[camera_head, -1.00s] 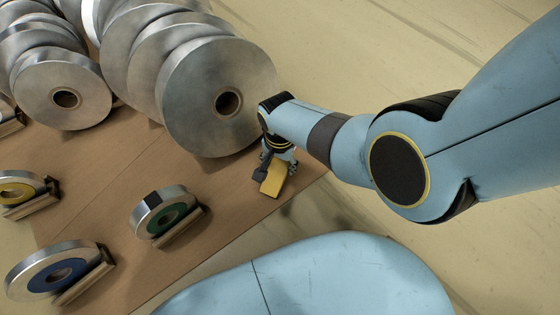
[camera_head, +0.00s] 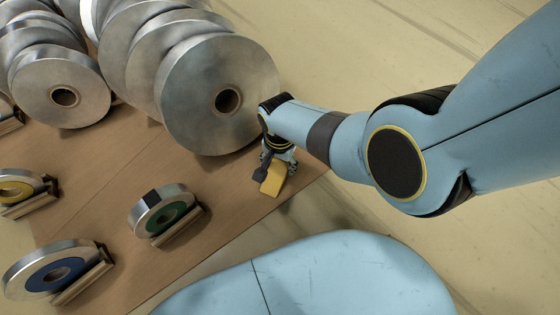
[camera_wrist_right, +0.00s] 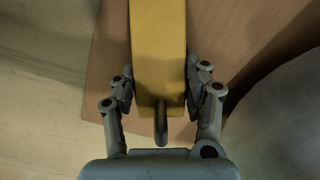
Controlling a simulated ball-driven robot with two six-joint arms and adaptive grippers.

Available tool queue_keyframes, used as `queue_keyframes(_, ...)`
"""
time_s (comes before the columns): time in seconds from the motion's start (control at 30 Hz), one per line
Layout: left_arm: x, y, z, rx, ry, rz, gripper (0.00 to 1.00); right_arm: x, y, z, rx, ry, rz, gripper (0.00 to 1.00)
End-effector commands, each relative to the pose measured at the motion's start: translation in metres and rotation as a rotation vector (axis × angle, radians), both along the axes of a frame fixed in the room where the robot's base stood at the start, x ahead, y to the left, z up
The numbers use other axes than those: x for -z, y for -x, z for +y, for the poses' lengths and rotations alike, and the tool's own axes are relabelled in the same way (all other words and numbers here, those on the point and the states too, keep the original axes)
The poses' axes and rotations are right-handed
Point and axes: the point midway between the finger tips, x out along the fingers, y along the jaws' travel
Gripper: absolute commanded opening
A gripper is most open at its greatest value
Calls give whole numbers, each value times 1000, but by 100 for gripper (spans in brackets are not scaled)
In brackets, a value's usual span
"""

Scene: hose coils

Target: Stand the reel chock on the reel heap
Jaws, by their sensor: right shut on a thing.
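The reel chock is a yellow block (camera_head: 273,179), held at the table's right edge in the head view. It also shows in the right wrist view (camera_wrist_right: 158,55), with a dark hook or ring at its near end. My right gripper (camera_head: 277,163) is shut on the chock, one finger on each side; both fingers show in the right wrist view (camera_wrist_right: 159,88). The reel heap is a set of large silver reels (camera_head: 203,118) leaning on one another at the upper left. The nearest large reel stands just left of my right gripper. My left gripper is out of view.
Smaller coils with green (camera_head: 166,216), blue (camera_head: 60,272) and yellow (camera_head: 14,190) cores rest against small wooden blocks on the brown table (camera_head: 110,175). The table's right edge runs close under the gripper. Bare table lies between the green-cored coil and the chock.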

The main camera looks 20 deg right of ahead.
Motion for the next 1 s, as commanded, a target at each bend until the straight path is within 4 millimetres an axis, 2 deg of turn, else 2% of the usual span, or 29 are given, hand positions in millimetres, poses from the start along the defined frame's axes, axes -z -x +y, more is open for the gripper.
queue_keyframes(0.43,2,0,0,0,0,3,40,3,0,0,0,0,0,2)
queue_keyframes(0.47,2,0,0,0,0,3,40,3,0,0,0,0,0,49)
queue_keyframes(0.6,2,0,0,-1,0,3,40,3,0,0,0,0,0,68)
queue_keyframes(0.67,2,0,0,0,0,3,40,3,0,0,0,0,0,74)
queue_keyframes(1.0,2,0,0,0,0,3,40,3,1,0,0,0,1,74)
